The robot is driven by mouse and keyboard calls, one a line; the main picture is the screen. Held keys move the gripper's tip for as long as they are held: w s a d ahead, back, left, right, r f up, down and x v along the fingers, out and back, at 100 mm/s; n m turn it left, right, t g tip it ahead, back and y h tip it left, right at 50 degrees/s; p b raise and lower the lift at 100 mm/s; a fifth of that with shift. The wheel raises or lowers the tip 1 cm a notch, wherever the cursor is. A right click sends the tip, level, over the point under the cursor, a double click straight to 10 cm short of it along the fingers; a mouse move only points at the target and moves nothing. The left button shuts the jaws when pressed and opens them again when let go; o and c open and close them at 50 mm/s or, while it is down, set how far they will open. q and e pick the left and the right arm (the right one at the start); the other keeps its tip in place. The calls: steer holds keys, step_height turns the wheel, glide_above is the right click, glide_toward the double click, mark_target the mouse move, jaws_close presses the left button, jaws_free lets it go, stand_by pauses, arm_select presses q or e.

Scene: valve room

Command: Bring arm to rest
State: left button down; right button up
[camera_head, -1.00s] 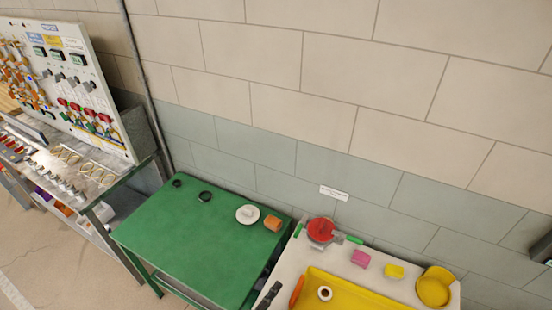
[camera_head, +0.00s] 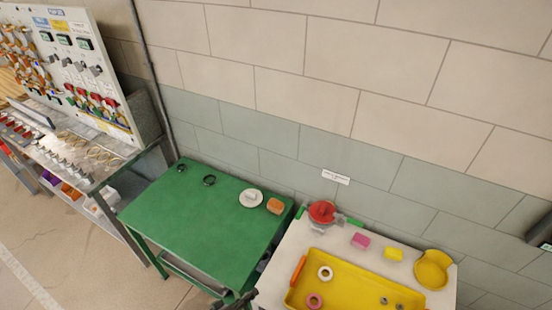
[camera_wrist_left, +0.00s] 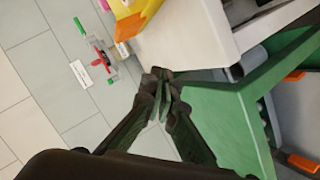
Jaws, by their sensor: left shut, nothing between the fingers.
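My left gripper (camera_head: 238,302) shows only in part at the bottom edge of the head view, dark, near the gap between the green table (camera_head: 190,225) and the white table (camera_head: 300,238). In the left wrist view the gripper (camera_wrist_left: 160,78) has its fingertips together, with nothing between them. There it appears in front of the corner where the white table and the green table meet; I cannot tell how far apart they are. My right gripper is not in view.
A yellow tray (camera_head: 362,278) with rings, a red valve (camera_head: 322,211), pink block (camera_head: 360,240), yellow block (camera_head: 393,254) and yellow bowl (camera_head: 432,268) are on the white table. A white disc (camera_head: 251,198) and orange block (camera_head: 275,206) lie on the green table, otherwise mostly clear.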

arm_select(q)
steer(key=s+a+f+m+g+y, duration=0.1)
steer(key=s+a+g+y, duration=0.15)
steer(key=s+a, duration=0.45)
steer(key=s+a+m+g+y, duration=0.15)
steer(key=s+a+y, duration=0.25)
steer(key=a, duration=0.7)
steer(key=s+a+f+g+y, duration=0.1)
steer(key=s+a+g+y, duration=0.15)
steer(key=s+a, duration=0.45)
step_height(320, 180, down, 30)
steer(key=s+f+m+g, duration=0.1)
steer(key=s+f+g, duration=0.1)
steer(key=s+f, duration=1.5)
steer(key=s, duration=0.2)
steer(key=shift+s+a, duration=0.25)
steer(key=shift+s, duration=0.1)
steer(key=shift+m, duration=0.25)
